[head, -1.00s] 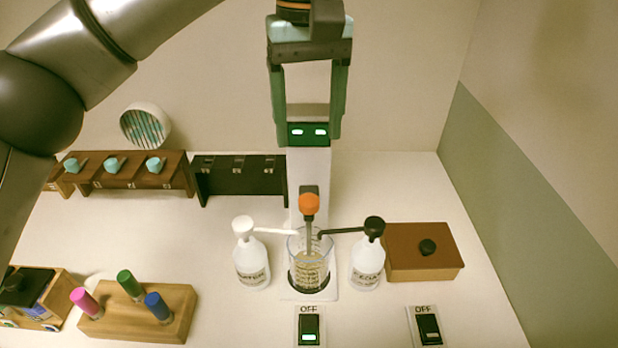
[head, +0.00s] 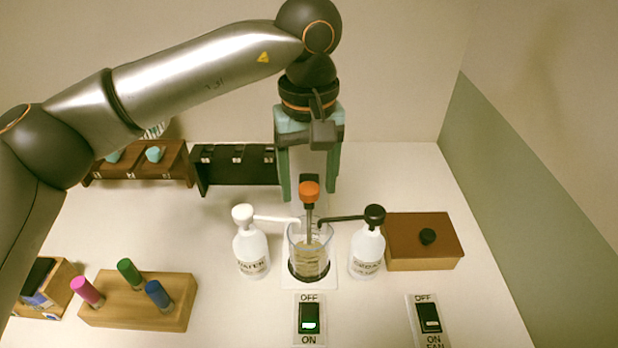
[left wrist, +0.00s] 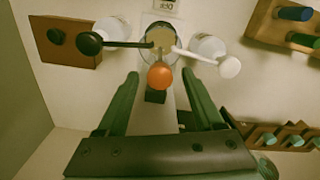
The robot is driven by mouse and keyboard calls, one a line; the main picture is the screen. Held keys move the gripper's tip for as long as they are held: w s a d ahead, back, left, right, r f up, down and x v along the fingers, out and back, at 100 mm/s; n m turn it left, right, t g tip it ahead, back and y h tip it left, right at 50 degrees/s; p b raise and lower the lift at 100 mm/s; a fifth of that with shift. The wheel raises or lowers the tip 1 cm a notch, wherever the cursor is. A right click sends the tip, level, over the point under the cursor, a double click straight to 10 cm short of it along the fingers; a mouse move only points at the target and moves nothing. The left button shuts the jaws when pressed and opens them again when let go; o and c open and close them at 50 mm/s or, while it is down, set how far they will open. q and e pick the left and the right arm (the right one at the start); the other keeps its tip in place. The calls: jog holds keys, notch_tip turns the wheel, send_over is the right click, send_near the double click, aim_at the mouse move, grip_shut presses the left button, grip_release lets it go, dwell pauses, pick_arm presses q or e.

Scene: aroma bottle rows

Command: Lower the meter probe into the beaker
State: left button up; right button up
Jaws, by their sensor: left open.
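The glass beaker (head: 310,263) stands on a white base between two pump bottles; it also shows in the wrist view (left wrist: 160,37). The meter probe, a thin rod with an orange knob (head: 309,190), stands upright with its lower part in or behind the beaker's mouth; I cannot tell how deep. My left gripper (head: 308,197) is open and points down above the beaker, with its fingers left and right of the knob. In the left wrist view the orange knob (left wrist: 160,76) lies between the fingertips, apart from both. The meter's upper part is hidden behind my gripper. My right gripper is out of view.
A white-topped bottle (head: 251,252) and a black-topped bottle (head: 367,252) flank the beaker, spouts pointing inward. A brown box (head: 424,258) is at right. Two switches (head: 309,318) (head: 429,318) are in front. A wooden vial block (head: 120,305) and dark rack (head: 236,176) are left.

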pick_arm(q)
grip_shut()
dwell(0.4)
dwell(0.9)
